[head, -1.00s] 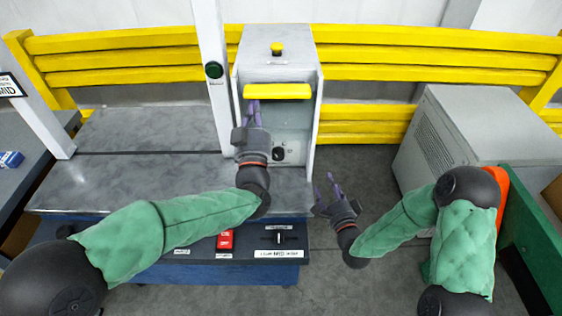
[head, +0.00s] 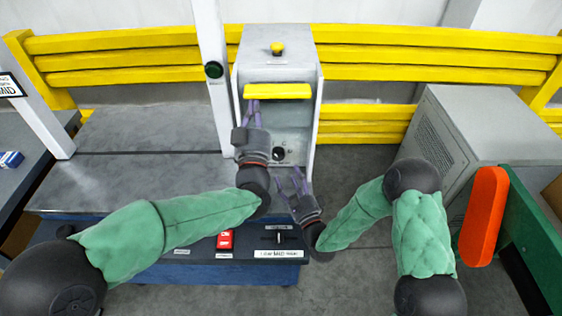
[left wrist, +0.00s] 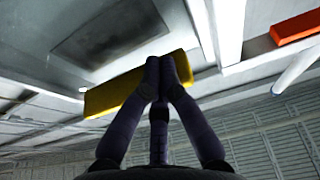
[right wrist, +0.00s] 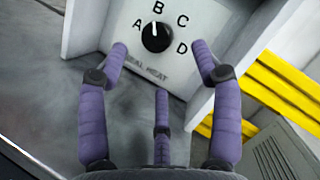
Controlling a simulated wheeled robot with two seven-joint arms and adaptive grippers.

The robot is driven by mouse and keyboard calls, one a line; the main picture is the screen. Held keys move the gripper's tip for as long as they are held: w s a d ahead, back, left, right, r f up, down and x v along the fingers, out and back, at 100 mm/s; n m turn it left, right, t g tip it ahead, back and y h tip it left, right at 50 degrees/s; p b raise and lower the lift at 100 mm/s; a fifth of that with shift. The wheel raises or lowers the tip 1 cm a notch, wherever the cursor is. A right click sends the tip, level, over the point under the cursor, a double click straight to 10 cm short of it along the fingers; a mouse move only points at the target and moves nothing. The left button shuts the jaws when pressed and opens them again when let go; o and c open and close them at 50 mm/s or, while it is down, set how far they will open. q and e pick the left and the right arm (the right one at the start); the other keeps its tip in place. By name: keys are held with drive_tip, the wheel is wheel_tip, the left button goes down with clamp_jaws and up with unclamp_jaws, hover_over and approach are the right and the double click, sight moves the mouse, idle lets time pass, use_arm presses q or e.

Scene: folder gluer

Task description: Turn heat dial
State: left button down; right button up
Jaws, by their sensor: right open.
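The heat dial is a round black knob (right wrist: 157,36) with a white pointer mark near the letter B. The letters A, B, C and D surround it on the grey panel (right wrist: 120,22). It also shows in the head view (head: 279,153). My right gripper (head: 288,178) is open just below the dial, its fingers apart. In the right wrist view (right wrist: 161,55) the dial shows between and beyond its fingertips, apart from them. My left gripper (head: 253,107) has its fingertips together at the yellow bar (head: 278,91). I cannot tell whether the bar is between them.
The grey machine housing (head: 276,45) carries a yellow button (head: 277,47) on top. A white post (head: 211,50) with a green button stands at its left. A red switch (head: 225,240) sits on the lower front panel. A grey cabinet (head: 455,125) stands at the right.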

sight(279, 158)
drive_tip(key=x, duration=0.5)
drive_tip(key=f+x, duration=0.1)
drive_tip(key=x, duration=0.1)
drive_tip(key=shift+w+a, duration=0.2)
drive_tip(key=shift+w, duration=0.3)
drive_tip(key=shift+r, duration=0.1)
drive_tip(key=c, duration=1.1)
